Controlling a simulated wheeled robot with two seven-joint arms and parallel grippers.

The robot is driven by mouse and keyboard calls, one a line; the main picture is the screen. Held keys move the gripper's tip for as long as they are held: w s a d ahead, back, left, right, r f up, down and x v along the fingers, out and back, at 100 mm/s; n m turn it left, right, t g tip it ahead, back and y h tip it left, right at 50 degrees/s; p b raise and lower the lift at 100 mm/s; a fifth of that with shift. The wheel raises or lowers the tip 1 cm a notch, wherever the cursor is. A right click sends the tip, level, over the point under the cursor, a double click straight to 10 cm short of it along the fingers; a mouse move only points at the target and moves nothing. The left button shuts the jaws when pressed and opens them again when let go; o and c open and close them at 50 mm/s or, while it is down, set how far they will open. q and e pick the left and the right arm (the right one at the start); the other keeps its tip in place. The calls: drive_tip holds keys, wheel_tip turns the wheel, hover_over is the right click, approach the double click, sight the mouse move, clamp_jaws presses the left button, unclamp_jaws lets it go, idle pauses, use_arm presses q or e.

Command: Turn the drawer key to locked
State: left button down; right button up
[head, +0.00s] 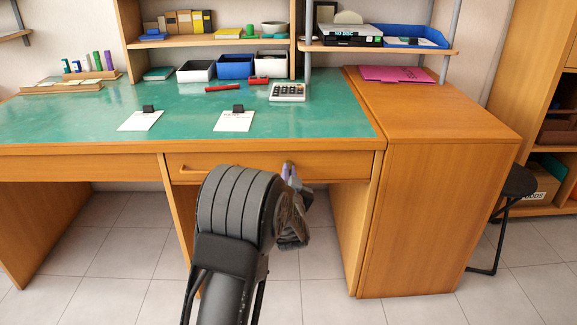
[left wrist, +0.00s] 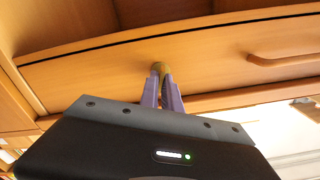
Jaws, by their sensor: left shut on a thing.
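The drawer (head: 240,166) is shut under the right part of the green desk. The drawer key (left wrist: 157,67) shows in the left wrist view as a small brass-coloured piece on the drawer front. My left gripper (head: 290,168) reaches the drawer front right of its middle. In the left wrist view its two purple fingers (left wrist: 161,80) are closed together on the key. The fingers hide most of the key, so I cannot tell which way it is turned. My right gripper is not in view.
The drawer handle (left wrist: 285,59) also shows in the left wrist view, beside the key. The green desk top (head: 300,121) holds papers with black clips, red items and a calculator (head: 288,92). A wooden cabinet (head: 430,200) stands right of the drawer. The floor below is clear.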

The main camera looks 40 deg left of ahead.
use_arm(q)
drive_tip(key=shift+w+d+f+m+p, duration=0.1)
drive_tip(key=shift+m+p, duration=1.95)
drive_tip(key=shift+m, duration=1.35)
drive_tip(key=shift+w+d+f+m+p, duration=0.1)
drive_tip(key=shift+m+p, duration=1.9)
drive_tip(key=shift+m, duration=1.4)
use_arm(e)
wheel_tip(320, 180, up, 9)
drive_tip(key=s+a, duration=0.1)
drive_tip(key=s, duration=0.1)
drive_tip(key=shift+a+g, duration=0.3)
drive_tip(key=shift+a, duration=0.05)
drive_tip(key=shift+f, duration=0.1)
use_arm(q)
drive_tip(key=c, duration=1.6)
unclamp_jaws()
drive_tip(key=p+v, duration=0.1)
drive_tip(key=v, duration=0.6)
drive_tip(key=shift+s+d, duration=0.2)
drive_tip(key=shift+s, duration=0.15)
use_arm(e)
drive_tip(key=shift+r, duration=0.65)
